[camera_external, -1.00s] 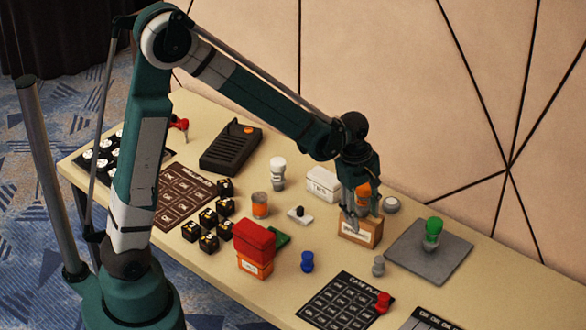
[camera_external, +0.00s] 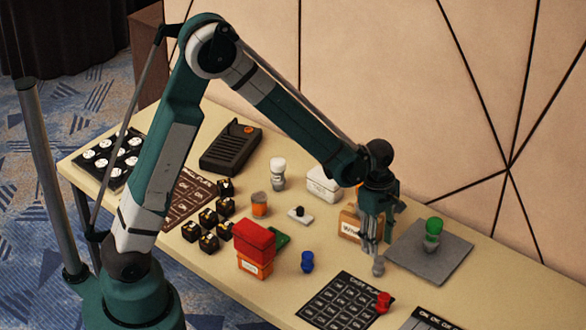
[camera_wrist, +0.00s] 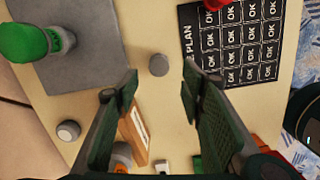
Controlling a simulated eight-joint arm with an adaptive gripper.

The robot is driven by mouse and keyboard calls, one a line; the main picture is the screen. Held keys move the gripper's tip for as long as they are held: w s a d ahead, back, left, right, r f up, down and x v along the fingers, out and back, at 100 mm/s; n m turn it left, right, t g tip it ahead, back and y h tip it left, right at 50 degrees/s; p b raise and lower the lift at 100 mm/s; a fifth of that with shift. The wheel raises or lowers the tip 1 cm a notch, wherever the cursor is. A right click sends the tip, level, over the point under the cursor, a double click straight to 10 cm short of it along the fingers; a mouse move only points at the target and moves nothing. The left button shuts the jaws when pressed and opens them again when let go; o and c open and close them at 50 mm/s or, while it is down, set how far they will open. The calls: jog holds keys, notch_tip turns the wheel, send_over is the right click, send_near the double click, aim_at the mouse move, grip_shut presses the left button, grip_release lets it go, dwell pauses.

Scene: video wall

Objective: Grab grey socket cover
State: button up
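The grey socket cover, which I take to be the small grey knob-like piece (camera_external: 378,266), stands on the table just below my gripper (camera_external: 370,250). In the wrist view the grey socket cover (camera_wrist: 158,65) shows as a round grey top, centred between the fingertips and a little ahead of them. My gripper (camera_wrist: 160,80) is open in the wrist view, with two green pads well apart and nothing between them. The fingers point down. Their exact height above the piece is hard to tell.
A cardboard box (camera_external: 348,226) stands close beside the fingers. A grey plate (camera_external: 456,256) with a green-topped piece (camera_external: 433,232) lies to the right. A black plan card (camera_external: 340,302) with a red piece (camera_external: 383,301) lies in front. A blue piece (camera_external: 307,262) stands to the left.

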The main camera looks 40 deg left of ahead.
aim_at(379, 258)
jog(key=shift+d+f, duration=0.15)
jog(key=shift+f, duration=1.1)
jog(key=shift+d+f+b, duration=0.2)
jog(key=shift+f+b, duration=0.2)
jog(key=shift+f, duration=0.9)
jog(key=shift+d+f+b, duration=0.2)
jog(key=shift+f+b, duration=0.2)
jog(key=shift+f, duration=0.9)
jog(key=shift+c, duration=0.7)
jog(key=c, duration=0.7)
